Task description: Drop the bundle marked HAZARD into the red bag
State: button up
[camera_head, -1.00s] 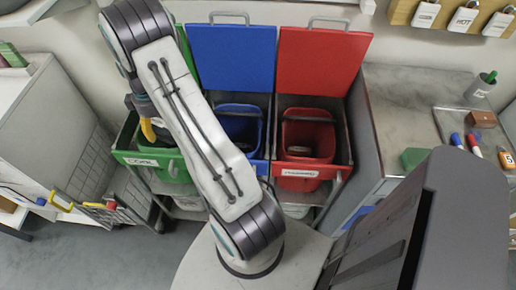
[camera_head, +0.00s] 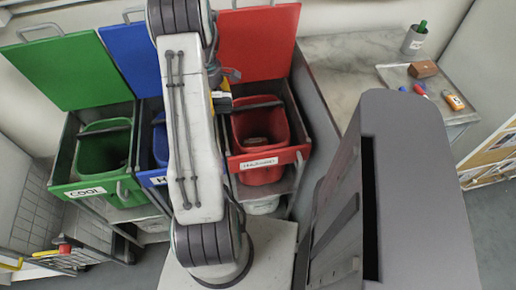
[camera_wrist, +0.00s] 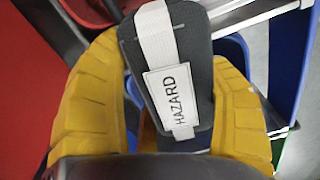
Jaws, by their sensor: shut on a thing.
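The bundle marked HAZARD (camera_wrist: 168,92) is dark grey with a white strap and a white label. My gripper (camera_wrist: 167,70) is shut on it, a yellow finger on each side. In the head view, my gripper shows only as a little yellow and black behind my arm, just left of the red bag (camera_head: 262,128). The red bag stands open in a frame under a raised red lid (camera_head: 258,48), with a small dark thing inside. Red surfaces fill the left of the wrist view.
A blue bag (camera_head: 160,140), partly hidden by my arm, and a green bag labelled COOL (camera_head: 103,150) stand to the left, lids raised. A counter (camera_head: 345,70) with a tray, a cup and markers is to the right. A wire basket is at lower left.

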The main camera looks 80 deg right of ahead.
jog(key=s+d+f+b, duration=0.2)
jog(key=s+d, duration=0.1)
jog(key=s, duration=1.2)
jog(key=shift+n, duration=0.3)
jog(key=f+b, duration=0.1)
jog(key=f, duration=0.1)
jog(key=f+b, duration=0.1)
jog(key=b, duration=0.1)
jog(key=f+b, duration=0.1)
jog(key=f, duration=0.1)
jog(key=shift+s+a+f, duration=0.1)
jog(key=shift+s+f, duration=0.2)
jog(key=shift+s, duration=0.1)
jog(key=o, duration=1.3)
notch_tip(320, 180, up, 12)
